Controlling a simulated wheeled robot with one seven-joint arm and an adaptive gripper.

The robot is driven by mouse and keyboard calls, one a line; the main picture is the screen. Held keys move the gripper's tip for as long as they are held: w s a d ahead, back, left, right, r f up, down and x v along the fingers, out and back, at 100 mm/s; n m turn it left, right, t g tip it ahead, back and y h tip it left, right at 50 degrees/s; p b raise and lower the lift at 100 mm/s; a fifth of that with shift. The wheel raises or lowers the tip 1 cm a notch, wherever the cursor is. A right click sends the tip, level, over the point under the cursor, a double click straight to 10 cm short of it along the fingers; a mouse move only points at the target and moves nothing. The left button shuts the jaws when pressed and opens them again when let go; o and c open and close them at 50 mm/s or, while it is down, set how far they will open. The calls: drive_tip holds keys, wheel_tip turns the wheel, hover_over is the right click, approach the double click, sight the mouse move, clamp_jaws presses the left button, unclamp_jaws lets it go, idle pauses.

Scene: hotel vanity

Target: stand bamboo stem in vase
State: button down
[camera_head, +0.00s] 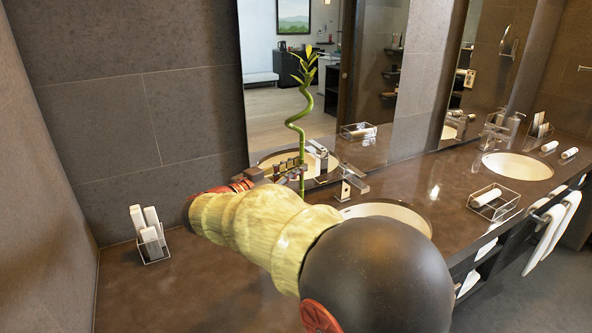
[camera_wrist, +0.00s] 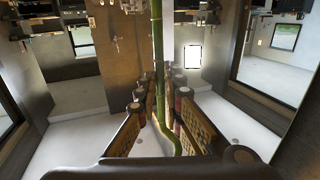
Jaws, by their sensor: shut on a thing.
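The bamboo stem (camera_head: 303,100) is green, with a spiral middle and leaves at its top. It stands about upright in the head view, in front of the mirror and above the dark counter. My gripper (camera_head: 300,172) is shut on the lower, straight part of the stem. In the wrist view the stem (camera_wrist: 158,50) runs between the two fingers of my gripper (camera_wrist: 163,92), with a curved part nearer the camera. The stem's lower end is not clearly visible in the head view. I cannot make out a vase in either view; my arm hides part of the counter.
A clear holder with white rolls (camera_head: 150,240) stands on the counter (camera_head: 180,295) at the left. A basin (camera_head: 385,212) and its faucet (camera_head: 348,180) lie right of my gripper. A wire tray (camera_head: 494,203) stands farther right. The mirror (camera_head: 270,100) rises behind.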

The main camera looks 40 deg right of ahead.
drive_tip(key=shift+f+b, duration=2.25)
drive_tip(key=shift+b, duration=0.2)
drive_tip(key=c, duration=1.8)
unclamp_jaws()
drive_tip(key=shift+c, duration=0.2)
drive_tip(key=s+a, duration=0.1)
drive_tip(key=a, duration=1.1)
drive_tip(key=shift+r, duration=0.1)
